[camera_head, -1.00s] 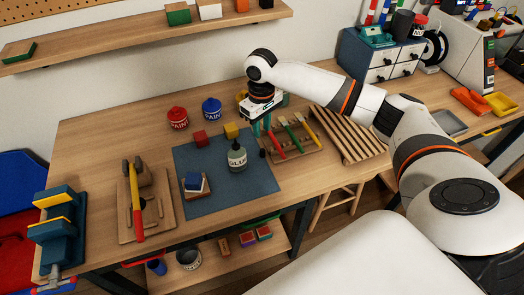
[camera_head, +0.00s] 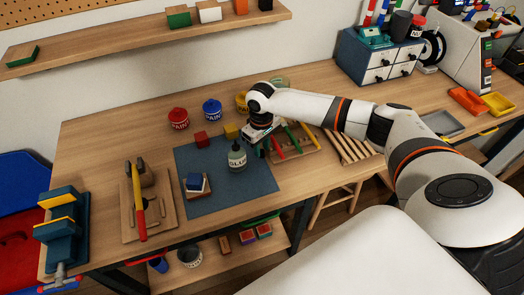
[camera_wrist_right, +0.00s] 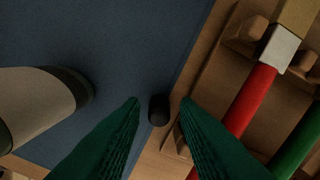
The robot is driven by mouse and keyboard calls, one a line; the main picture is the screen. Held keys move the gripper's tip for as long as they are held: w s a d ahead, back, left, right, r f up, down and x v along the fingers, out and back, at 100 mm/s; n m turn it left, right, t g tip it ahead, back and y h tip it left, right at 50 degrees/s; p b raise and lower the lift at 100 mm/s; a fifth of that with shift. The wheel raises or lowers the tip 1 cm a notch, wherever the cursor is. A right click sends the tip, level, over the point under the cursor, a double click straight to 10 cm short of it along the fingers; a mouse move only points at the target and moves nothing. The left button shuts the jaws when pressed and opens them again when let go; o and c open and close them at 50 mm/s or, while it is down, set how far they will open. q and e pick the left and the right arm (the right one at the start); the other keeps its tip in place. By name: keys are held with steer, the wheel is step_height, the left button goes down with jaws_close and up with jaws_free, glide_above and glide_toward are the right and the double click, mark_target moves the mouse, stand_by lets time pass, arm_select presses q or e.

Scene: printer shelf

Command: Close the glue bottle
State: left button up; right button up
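The glue bottle (camera_head: 237,159) stands upright on the blue mat (camera_head: 206,202) in the head view. In the right wrist view the bottle (camera_wrist_right: 38,105) shows at the left edge. A small black cap (camera_wrist_right: 159,110) lies apart from the bottle, by the mat's right edge. My right gripper (camera_wrist_right: 160,104) points down over the cap; its green fingers are open, one on each side, with gaps to the cap. In the head view my right gripper (camera_head: 261,148) is just right of the bottle, and the cap is hidden there. My left gripper is not in view.
A wooden rack (camera_head: 308,149) with red, green and yellow-handled tools lies close right of the gripper.

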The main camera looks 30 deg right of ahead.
steer(key=shift+f, duration=0.15)
jaws_close()
stand_by(0.4)
step_height(320, 180, up, 10)
steer(key=b, duration=0.1)
stand_by(0.5)
